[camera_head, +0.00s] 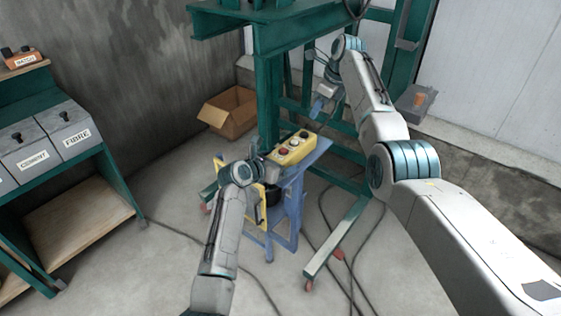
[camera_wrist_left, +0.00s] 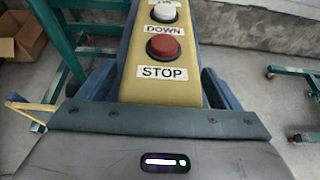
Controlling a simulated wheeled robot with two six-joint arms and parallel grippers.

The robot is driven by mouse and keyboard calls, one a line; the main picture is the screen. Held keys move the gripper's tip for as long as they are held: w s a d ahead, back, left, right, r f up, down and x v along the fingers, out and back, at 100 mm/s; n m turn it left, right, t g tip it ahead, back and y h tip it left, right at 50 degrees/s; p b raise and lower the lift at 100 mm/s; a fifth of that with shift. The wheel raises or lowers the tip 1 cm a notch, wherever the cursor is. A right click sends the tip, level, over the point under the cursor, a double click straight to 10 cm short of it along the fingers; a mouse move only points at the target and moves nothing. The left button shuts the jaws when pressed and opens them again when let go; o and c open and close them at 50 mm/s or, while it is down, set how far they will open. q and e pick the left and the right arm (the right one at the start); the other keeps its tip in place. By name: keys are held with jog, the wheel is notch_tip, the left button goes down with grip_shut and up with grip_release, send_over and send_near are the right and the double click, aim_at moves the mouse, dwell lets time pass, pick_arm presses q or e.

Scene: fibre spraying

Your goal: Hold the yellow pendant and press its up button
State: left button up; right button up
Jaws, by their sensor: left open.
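The yellow pendant (camera_head: 293,147) lies on a blue stand (camera_head: 288,192) in the middle of the head view. In the left wrist view the pendant (camera_wrist_left: 157,87) points away from me, with a red STOP button (camera_wrist_left: 163,47) and a white DOWN button (camera_wrist_left: 164,13). The up button is not clearly visible there. My left gripper (camera_head: 262,153) is open at the pendant's near end; its fingers are hard to make out. My right gripper (camera_head: 318,104) is above and behind the pendant, apart from it; its jaws are too small to judge.
A green steel frame (camera_head: 268,100) stands behind the stand. An open cardboard box (camera_head: 230,112) sits on the floor by the wall.

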pick_arm(q)
jog(key=shift+w+d+f, duration=0.15)
jog(key=shift+w+d, duration=0.05)
jog(key=shift+w, duration=0.15)
jog(key=c, duration=1.1)
jog(key=shift+c, duration=1.1)
pick_arm(e)
jog(key=shift+c, duration=0.7)
grip_shut()
